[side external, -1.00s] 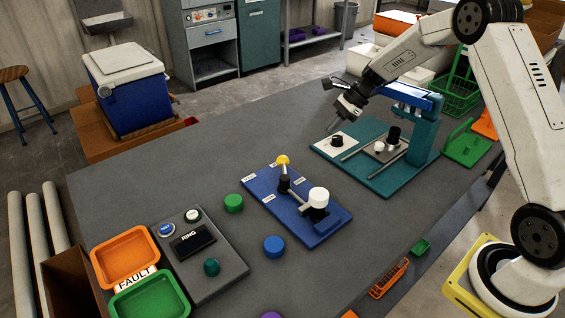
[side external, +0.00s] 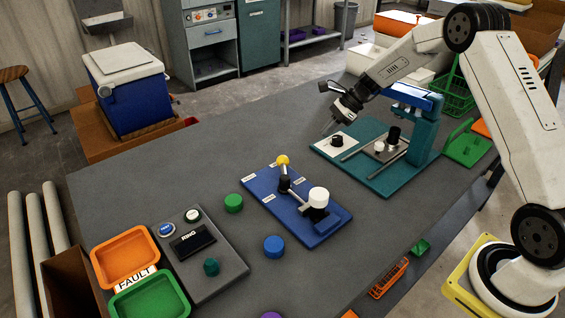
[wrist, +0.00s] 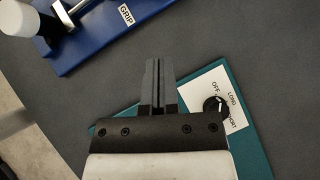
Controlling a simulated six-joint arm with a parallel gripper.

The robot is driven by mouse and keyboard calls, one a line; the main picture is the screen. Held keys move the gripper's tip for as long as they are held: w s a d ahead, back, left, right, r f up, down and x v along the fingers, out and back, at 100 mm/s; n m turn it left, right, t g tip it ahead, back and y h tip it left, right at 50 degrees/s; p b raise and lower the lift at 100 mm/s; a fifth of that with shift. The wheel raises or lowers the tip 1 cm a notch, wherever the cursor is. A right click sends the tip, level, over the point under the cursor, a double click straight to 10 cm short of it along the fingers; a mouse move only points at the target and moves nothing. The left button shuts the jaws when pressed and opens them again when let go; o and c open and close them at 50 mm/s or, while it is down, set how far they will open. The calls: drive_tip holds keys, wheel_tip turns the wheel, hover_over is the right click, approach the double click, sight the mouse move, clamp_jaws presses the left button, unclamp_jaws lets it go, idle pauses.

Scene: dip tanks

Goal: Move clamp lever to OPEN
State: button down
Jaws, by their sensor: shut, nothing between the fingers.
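The clamp station is a blue plate (side external: 315,236) in the middle of the table. Its lever has a yellow ball knob (side external: 282,160) on a thin rod rising from a dark pivot (side external: 285,183). A white round cap (side external: 318,197) stands at the plate's near end. In the wrist view my gripper (wrist: 158,62) points toward the blue plate (wrist: 85,52); the yellow knob is out of that view.
A teal station (side external: 390,183) with a black dial (wrist: 213,104) on a white panel is close beside my gripper. Green (side external: 233,203) and blue (side external: 274,246) discs lie near the clamp plate. A grey RING box (side external: 218,270) and trays are at front left. Table behind the lever is clear.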

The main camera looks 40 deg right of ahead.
sight(283, 171)
drive_tip(key=x, duration=0.7)
drive_tip(key=shift+a+f, duration=0.2)
drive_tip(key=shift+f, duration=0.15)
drive_tip(key=a, duration=0.1)
drive_tip(key=w+a, duration=0.1)
drive_tip(key=shift+w+a+f, duration=0.15)
drive_tip(key=shift+a+f, duration=0.1)
drive_tip(key=shift+f, duration=0.1)
drive_tip(key=shift+w+a+f, duration=0.1)
drive_tip(key=shift+w+a, duration=0.15)
drive_tip(key=shift+a, duration=0.3)
drive_tip(key=shift+w+a+n+g, duration=0.3)
drive_tip(key=shift+w+n, duration=0.05)
drive_tip(key=shift+n, duration=0.15)
drive_tip(key=shift+w+a+n+g+y, duration=0.3)
drive_tip(key=shift+w+a+n+g, duration=0.35)
drive_tip(key=shift+n, duration=0.35)
drive_tip(key=shift+w+a+n+g, duration=0.4)
drive_tip(key=shift+a+n+g, duration=0.15)
drive_tip(key=shift+n, duration=0.2)
drive_tip(key=shift+w+a+n+g, duration=0.4)
drive_tip(key=shift+n+g, duration=0.1)
drive_tip(key=shift+n, duration=0.25)
drive_tip(key=shift+w+a, duration=0.3)
drive_tip(key=shift+a, duration=0.5)
drive_tip(key=shift+w+a, duration=0.25)
drive_tip(key=shift+a, duration=2.3)
drive_tip(key=shift+s, duration=0.1)
